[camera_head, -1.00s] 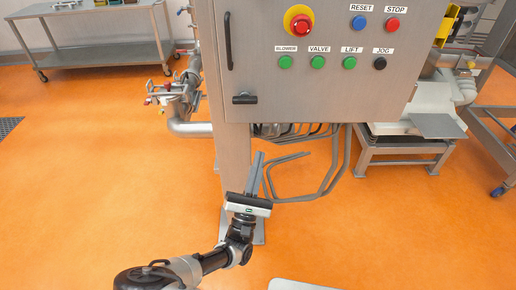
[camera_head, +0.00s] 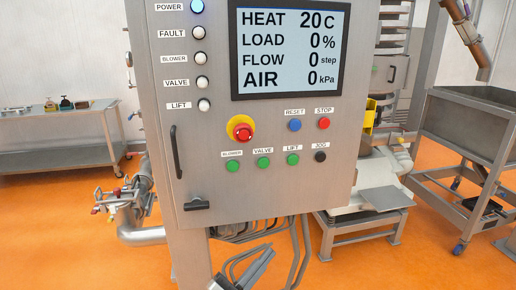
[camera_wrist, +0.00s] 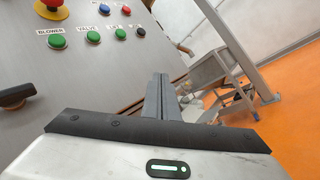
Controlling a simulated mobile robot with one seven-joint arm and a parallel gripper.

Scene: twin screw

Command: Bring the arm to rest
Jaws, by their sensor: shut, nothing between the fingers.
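My gripper (camera_head: 246,268) shows at the bottom edge of the head view, in front of and below the control cabinet. Its grey fingers point up and to the right, and the rest of the arm is out of the picture. In the wrist view the fingers (camera_wrist: 158,97) are together, with nothing between them. They are apart from the cabinet's button panel (camera_wrist: 75,75).
The grey control cabinet (camera_head: 270,195) stands close ahead, with a red emergency stop (camera_head: 240,128), buttons and a display (camera_head: 290,48). Bent pipes (camera_head: 300,240) run below it. A steel bench (camera_head: 65,145) is at left and a wheeled hopper (camera_head: 475,125) at right.

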